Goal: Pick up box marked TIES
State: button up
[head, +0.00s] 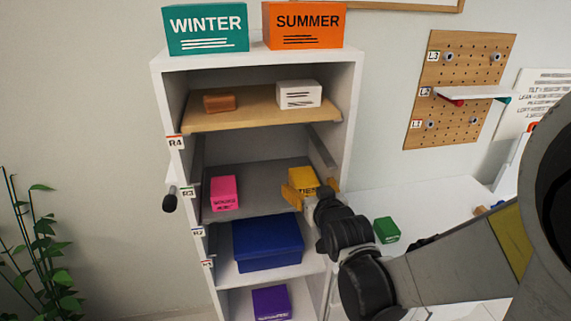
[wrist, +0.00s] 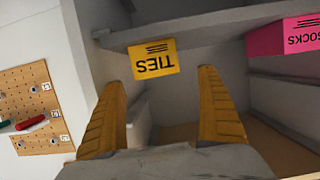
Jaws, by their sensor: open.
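The yellow box marked TIES (head: 303,178) stands at the right end of the grey shelf (head: 262,172) in the wardrobe. In the head view my gripper (head: 303,196) is in front of it and hides its lower part. In the wrist view the TIES box (wrist: 154,58) appears upside down, beyond the fingertips and between their lines. My gripper (wrist: 158,78) is open, with nothing between its yellow fingers. The box looks apart from both fingers.
A pink box marked SOCKS (head: 225,193) shares the shelf at left; it also shows in the wrist view (wrist: 290,37). A blue box (head: 267,244) sits one shelf below. The wardrobe's right side wall (head: 341,120) is close to the TIES box. The shelf middle is clear.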

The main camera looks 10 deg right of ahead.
aim_at(305, 180)
jog(key=x, duration=0.3)
jog(key=b+x, duration=0.1)
jog(key=x, duration=0.3)
jog(key=shift+d+r, duration=0.1)
jog(key=shift+d, duration=0.1)
jog(key=shift+s, duration=0.1)
jog(key=shift+c, duration=0.8)
jog(key=c, duration=1.1)
